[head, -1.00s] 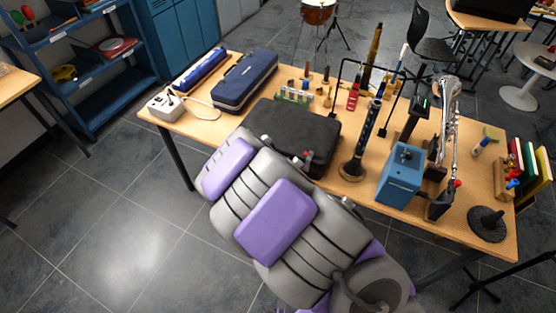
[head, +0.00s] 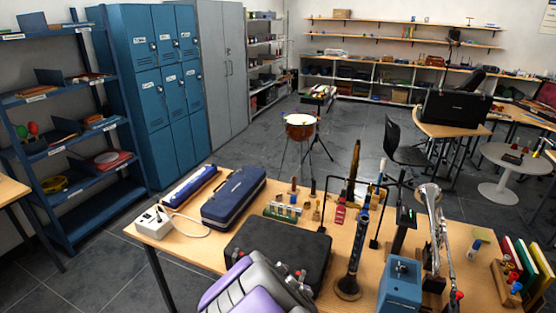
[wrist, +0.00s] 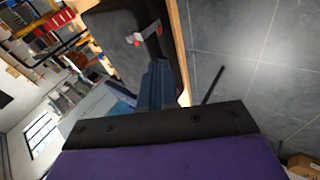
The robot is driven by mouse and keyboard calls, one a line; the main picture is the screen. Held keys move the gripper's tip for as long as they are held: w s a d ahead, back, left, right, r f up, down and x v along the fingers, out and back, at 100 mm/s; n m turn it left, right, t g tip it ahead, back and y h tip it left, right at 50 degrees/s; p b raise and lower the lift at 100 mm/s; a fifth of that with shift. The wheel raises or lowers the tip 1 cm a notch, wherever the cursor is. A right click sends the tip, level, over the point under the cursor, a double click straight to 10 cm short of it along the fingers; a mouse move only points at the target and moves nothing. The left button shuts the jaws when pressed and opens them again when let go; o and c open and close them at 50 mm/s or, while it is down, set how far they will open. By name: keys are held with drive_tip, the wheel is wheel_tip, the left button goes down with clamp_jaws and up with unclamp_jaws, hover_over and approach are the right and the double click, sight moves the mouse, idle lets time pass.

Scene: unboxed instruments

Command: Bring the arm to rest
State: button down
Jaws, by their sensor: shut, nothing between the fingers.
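My arm, grey with purple panels, shows at the bottom middle of the head view, low in front of the table (head: 240,212). My gripper (wrist: 157,72) shows in the wrist view as blue-grey fingers held together, with nothing between them. It points toward the black case (wrist: 118,40), whose red and silver latch shows near the fingertips. I cannot tell how far apart they are. The case (head: 278,248) lies closed on the table in the head view. The fingers are not visible in the head view.
A navy case (head: 234,196), white power box (head: 154,222), clarinet (head: 356,250), blue box (head: 400,285) and silver trumpet (head: 436,225) crowd the table. Blue shelves (head: 75,150) and lockers (head: 160,90) stand left. A drum (head: 300,127) stands behind. The floor at lower left is clear.

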drive_tip(key=s+d+r+m+g+h, duration=0.2)
drive_tip(key=s+d+r+m+g, duration=0.2)
drive_tip(key=s+d+r+m, duration=0.55)
drive_tip(key=s+r+m+g+y, duration=0.1)
drive_tip(key=s+r+m+g, duration=0.1)
drive_tip(key=s, duration=0.9)
drive_tip(key=s+r+m+g+y, duration=0.1)
drive_tip(key=s+r, duration=0.4)
drive_tip(key=s, duration=0.7)
drive_tip(key=g+y, duration=0.1)
drive_tip(key=g, duration=0.1)
drive_tip(key=shift+m+g, duration=0.3)
drive_tip(key=shift+m, duration=0.05)
drive_tip(key=shift+d, duration=0.1)
